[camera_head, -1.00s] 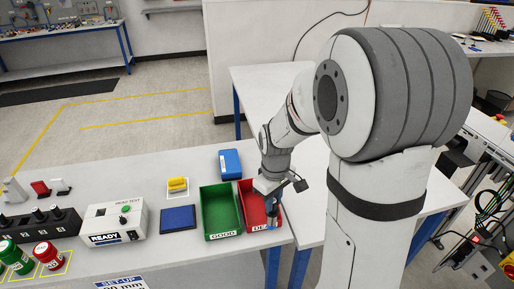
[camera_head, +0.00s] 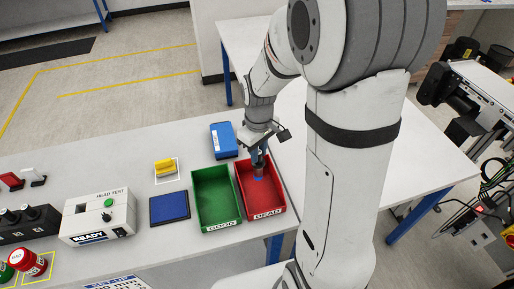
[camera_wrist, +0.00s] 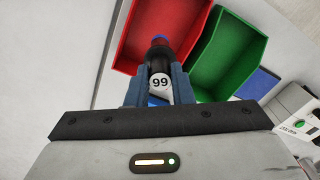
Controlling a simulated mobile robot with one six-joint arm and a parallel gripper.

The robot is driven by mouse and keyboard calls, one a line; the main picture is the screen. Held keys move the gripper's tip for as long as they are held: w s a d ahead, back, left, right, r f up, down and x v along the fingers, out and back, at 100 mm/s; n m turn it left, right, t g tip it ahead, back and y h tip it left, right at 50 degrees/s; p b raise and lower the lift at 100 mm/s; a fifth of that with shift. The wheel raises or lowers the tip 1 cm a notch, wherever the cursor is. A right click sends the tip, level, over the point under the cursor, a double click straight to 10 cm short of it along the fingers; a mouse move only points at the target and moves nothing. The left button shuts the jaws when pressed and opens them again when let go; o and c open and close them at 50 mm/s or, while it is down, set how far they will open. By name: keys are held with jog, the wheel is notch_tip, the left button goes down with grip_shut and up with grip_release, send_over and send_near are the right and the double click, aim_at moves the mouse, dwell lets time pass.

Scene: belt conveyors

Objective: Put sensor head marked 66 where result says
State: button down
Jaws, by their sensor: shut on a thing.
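My gripper (camera_head: 258,158) is shut on a dark sensor head (camera_wrist: 160,58) with a blue tip. The wrist view shows a white round label on it reading 99 in that picture; I cannot tell whether this is 66 upside down. The head points down at the red bin (camera_head: 278,196) marked DEAD, over its back half; whether it touches the floor is unclear. The green bin (camera_head: 231,214) marked GOOD stands directly left of the red one and looks empty. The HEAD TEST box (camera_head: 120,222) shows READY and a green button.
A blue box (camera_head: 223,140) stands behind the bins. A dark blue pad (camera_head: 169,207) and a yellow object (camera_head: 165,167) on a white square lie left of the green bin. A red-capped jar (camera_head: 30,263) stands at front left. The adjoining white table (camera_head: 290,120) is largely bare.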

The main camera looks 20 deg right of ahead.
aim_at(259, 168)
notch_tip(259, 168, down, 8)
jog(key=b, duration=0.4)
jog(key=shift+d+r+b, duration=0.1)
jog(key=shift+r+b, duration=0.1)
jog(key=shift+b, duration=0.2)
jog(key=c, duration=1.2)
grip_release()
jog(key=shift+r+b, duration=0.45)
jog(key=shift+r, duration=3.5)
jog(key=shift+s, duration=0.1)
